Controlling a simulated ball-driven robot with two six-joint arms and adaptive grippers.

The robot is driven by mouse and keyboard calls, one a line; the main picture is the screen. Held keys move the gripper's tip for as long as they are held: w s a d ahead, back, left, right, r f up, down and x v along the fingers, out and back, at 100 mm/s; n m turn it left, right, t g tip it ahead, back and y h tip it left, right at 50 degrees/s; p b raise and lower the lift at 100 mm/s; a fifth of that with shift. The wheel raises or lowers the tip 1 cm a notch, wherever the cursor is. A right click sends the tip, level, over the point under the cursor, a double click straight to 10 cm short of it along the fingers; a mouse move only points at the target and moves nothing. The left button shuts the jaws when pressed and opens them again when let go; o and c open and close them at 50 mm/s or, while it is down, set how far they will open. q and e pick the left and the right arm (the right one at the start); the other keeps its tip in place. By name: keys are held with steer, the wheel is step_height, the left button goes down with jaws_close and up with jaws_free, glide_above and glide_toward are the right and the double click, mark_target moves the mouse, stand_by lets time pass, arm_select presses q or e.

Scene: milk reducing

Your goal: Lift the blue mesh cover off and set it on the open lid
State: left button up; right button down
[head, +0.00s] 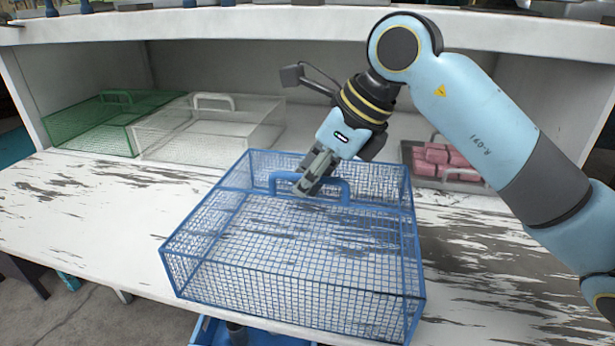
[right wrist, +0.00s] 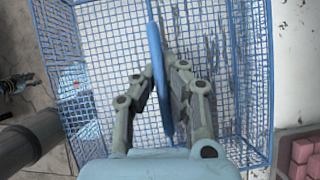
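The blue mesh cover (head: 290,262) is a wide wire box with a loop handle (head: 283,176) on top. It is in the middle of the head view, and its front edge reaches past the front of the table. Whether its bottom is clear of the tabletop is hard to tell. My right gripper (head: 312,178) is at the handle. In the right wrist view the handle (right wrist: 157,60) runs between the two fingers, which are closed in around it. A blue piece (head: 262,338) shows below the table edge; I cannot tell whether it is the open lid. My left gripper is out of view.
A green mesh cover (head: 88,128) and a white mesh cover (head: 190,138) stand at the back left of the worn white table (head: 75,200). Pink packs (head: 440,155) lie in a wire tray at the back right. A white shelf (head: 300,22) overhangs the back.

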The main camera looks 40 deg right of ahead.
steer(key=shift+f+b, duration=0.2)
steer(key=shift+b, duration=0.1)
stand_by(0.4)
steer(key=c, duration=1.4)
jaws_free()
steer(key=shift+r, duration=0.1)
steer(key=v, duration=1)
steer(key=shift+d+r, duration=0.15)
steer(key=shift+d, duration=0.1)
steer(key=shift+s+r, duration=0.4)
steer(key=shift+r, duration=0.3)
